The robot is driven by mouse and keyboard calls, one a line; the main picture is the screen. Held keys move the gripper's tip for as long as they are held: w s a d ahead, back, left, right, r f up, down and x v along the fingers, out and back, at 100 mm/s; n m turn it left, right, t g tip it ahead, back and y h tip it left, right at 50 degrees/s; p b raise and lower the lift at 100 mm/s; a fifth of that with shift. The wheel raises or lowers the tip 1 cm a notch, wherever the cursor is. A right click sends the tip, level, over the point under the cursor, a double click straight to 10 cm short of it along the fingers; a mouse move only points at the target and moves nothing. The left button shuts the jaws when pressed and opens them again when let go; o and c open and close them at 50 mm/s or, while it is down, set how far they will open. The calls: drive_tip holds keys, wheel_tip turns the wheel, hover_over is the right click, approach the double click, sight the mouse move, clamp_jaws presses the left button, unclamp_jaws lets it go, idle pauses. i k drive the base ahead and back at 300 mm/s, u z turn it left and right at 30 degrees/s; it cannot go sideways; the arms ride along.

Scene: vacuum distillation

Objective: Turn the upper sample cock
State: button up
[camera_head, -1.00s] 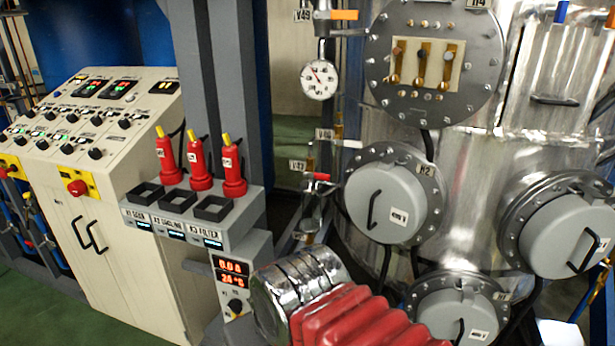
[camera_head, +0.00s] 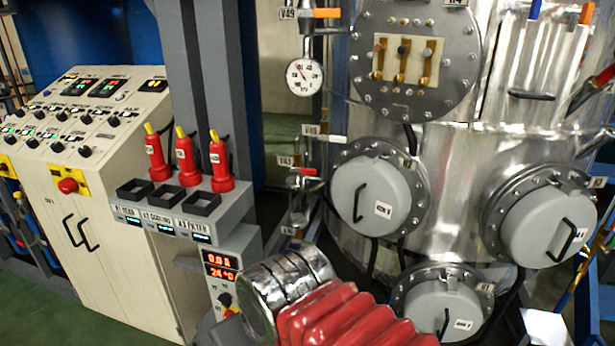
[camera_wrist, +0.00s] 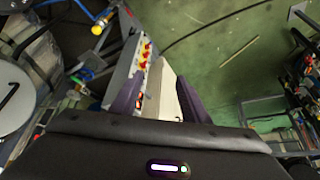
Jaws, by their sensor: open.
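Small valves line the thin pipework left of the steel vessel in the head view. The top one, tagged V49, has an orange handle (camera_head: 327,13). Lower down, one has a red handle (camera_head: 307,171), with a tag that looks like V43. I cannot tell which of them is the upper sample cock. In the wrist view my gripper (camera_wrist: 160,88) shows two dark purple fingers, spread apart with nothing held between them. The gripper jaws do not show in the head view. No cock is clear between the fingers.
A steel vessel (camera_head: 450,160) with round grey hatches fills the right. A round gauge (camera_head: 304,77) hangs between the valves. Left stand a control console (camera_head: 90,190) and a grey post beside red plugs (camera_head: 186,158). Green floor (camera_wrist: 215,50) is open in the wrist view.

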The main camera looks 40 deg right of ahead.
sight(302, 170)
drive_tip(key=k, duration=1.25)
drive_tip(key=u, duration=0.5)
drive_tip(key=i, duration=2.15)
drive_tip(key=z, duration=0.65)
